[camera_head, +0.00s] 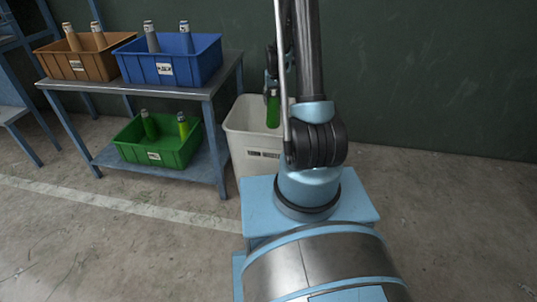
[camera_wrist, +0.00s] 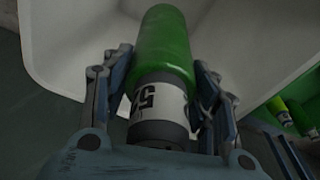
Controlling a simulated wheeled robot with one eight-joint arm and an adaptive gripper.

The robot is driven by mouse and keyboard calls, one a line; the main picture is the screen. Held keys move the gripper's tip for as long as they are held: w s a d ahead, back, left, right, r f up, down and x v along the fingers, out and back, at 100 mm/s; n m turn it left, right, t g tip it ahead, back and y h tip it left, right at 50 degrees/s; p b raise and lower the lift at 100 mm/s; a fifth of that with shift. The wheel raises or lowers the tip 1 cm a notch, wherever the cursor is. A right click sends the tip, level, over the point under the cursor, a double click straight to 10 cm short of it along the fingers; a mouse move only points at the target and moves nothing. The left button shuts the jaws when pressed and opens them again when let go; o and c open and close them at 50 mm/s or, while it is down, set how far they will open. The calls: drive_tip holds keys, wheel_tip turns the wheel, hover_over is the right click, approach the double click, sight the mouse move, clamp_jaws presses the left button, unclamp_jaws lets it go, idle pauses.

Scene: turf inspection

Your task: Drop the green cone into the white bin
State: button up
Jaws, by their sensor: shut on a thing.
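The green cone (camera_head: 272,108) is in my gripper (camera_head: 272,83), over the opening of the white bin (camera_head: 256,160). In the wrist view the green cone (camera_wrist: 163,50) is a green cylinder with a white band marked with dark figures and a dark end. The fingers of my gripper (camera_wrist: 162,68) are shut on its two sides. The pale inside of the white bin (camera_wrist: 80,45) shows behind the cone. Part of the bin and gripper is hidden behind my arm in the head view.
A metal table (camera_head: 215,92) stands left of the bin. It carries an orange crate (camera_head: 75,66) and a blue crate (camera_head: 190,65), with a green crate (camera_head: 160,153) on the lower shelf, each holding upright cylinders. A dark green wall is behind. The floor at right is clear.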

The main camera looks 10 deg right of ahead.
drive_tip(key=shift+f, duration=0.75)
drive_tip(key=o, duration=1.6)
drive_tip(key=shift+c, duration=0.2)
drive_tip(key=shift+r, duration=0.1)
drive_tip(key=r, duration=0.4)
drive_tip(key=s+r, duration=0.1)
drive_tip(key=r, duration=0.6)
drive_tip(key=shift+s+r, duration=0.3)
drive_tip(key=shift+s, duration=0.1)
